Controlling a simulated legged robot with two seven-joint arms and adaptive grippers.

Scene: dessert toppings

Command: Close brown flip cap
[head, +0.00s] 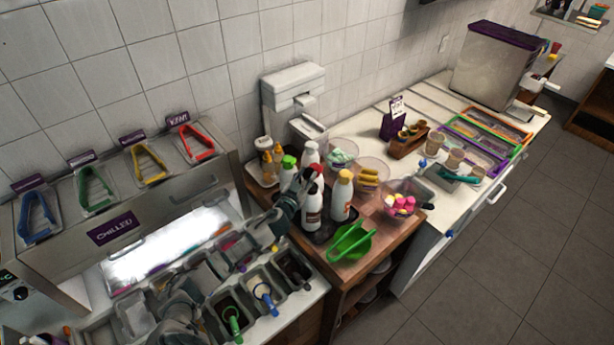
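Several squeeze bottles stand close together on the wooden cart top. A white bottle with a dark brown label (313,212) is at the front, with a small red part near its top. A white bottle with a yellow cap (341,198) stands to its right. A green-capped bottle (289,168) and a plain white bottle (310,153) are behind. My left gripper (300,188) is at the left side of the front bottle, near its top. It overlaps the bottles, so contact and finger opening are unclear. No brown flip cap is clearly visible. My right gripper is not visible.
A green scoop (350,243) lies at the cart's front edge. Bowls of yellow pieces (369,176) and pink sweets (401,204) stand right of the bottles. Topping bins with handled scoops (264,293) are below my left arm. A white dispenser (293,100) stands behind the bottles.

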